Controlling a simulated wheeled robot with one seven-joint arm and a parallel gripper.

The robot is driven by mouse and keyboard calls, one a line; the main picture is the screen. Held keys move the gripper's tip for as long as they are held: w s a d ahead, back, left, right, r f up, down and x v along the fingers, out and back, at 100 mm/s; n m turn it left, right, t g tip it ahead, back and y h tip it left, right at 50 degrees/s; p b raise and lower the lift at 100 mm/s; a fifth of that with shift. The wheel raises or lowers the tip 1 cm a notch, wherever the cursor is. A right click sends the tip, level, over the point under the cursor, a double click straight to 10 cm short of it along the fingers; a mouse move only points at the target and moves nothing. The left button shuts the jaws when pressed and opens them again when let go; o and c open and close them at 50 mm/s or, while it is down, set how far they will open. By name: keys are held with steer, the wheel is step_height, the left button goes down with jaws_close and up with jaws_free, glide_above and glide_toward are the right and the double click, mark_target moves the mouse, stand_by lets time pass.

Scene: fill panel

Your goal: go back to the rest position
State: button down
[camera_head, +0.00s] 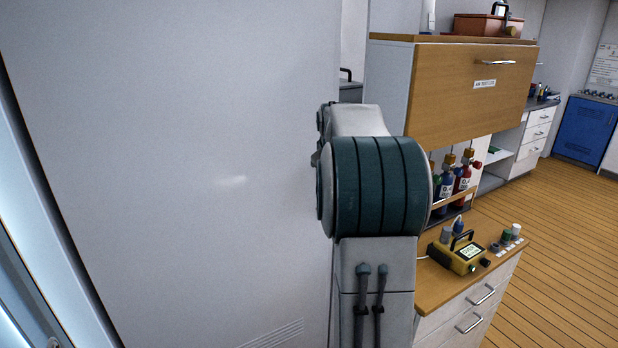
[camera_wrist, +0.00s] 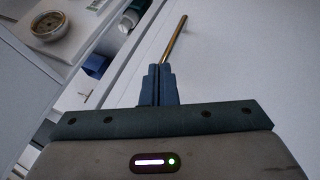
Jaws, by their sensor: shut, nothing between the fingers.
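My gripper (camera_wrist: 158,84) shows in the wrist view, its two blue-grey fingers pressed together with nothing between them. A thin brass-coloured rod (camera_wrist: 175,40) shows just beyond the fingertips, against a pale surface; I cannot tell whether the fingers touch it. In the head view my own arm, grey with dark green bands, stands in the middle and hides part of the wooden cabinet and counter. My gripper is not visible in the head view.
A large pale panel (camera_head: 190,150) fills the left. A wooden cabinet (camera_head: 470,85) hangs above bottles (camera_head: 462,178) and a counter (camera_head: 440,285) carrying a yellow meter (camera_head: 460,254). Wooden floor (camera_head: 560,260) is clear at right.

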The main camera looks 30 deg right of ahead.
steer(key=s+a+f+m+g+y, duration=0.1)
steer(key=s+a, duration=0.6)
steer(key=a, duration=0.3)
steer(key=s+a+f+y, duration=0.1)
steer(key=s+a+y, duration=0.1)
steer(key=s+a, duration=0.7)
steer(key=s+a+f+g, duration=0.1)
steer(key=s+a+f, duration=0.3)
steer(key=s+a, duration=0.2)
steer(key=s+a+f+m+y, duration=0.1)
steer(key=s+a+f, duration=0.3)
steer(key=s, duration=0.5)
steer(key=shift+a+g, duration=0.4)
steer(key=shift+a, duration=0.5)
